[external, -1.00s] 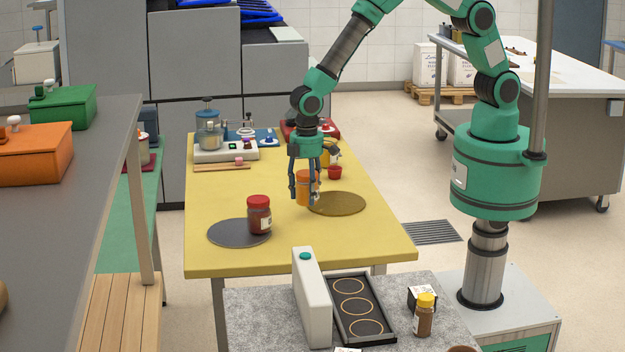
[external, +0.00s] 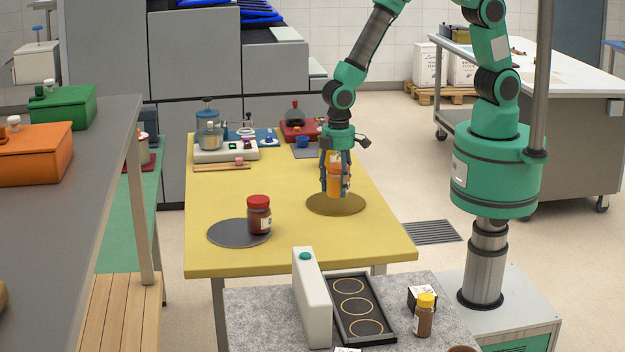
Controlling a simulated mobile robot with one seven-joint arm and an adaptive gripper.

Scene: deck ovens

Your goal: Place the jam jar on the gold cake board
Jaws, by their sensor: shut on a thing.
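My gripper (external: 335,190) is shut on an orange jar (external: 335,180), which is upright between the fingers. The fingers hide part of it. The jar is over the middle of the round gold cake board (external: 316,206), which lies flat on the yellow table. I cannot tell whether the jar's base touches the board. A dark red jar with a red lid (external: 259,215) stands upright on the right part of a round grey board (external: 231,236), left of and nearer than the gold one.
The yellow table (external: 221,190) is clear around the gold board's front and left. At its back stand a white scale-like device (external: 226,152), a red device (external: 298,131) and a blue cup (external: 303,141). A grey counter (external: 250,318) with a white upright box (external: 312,300) is in front.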

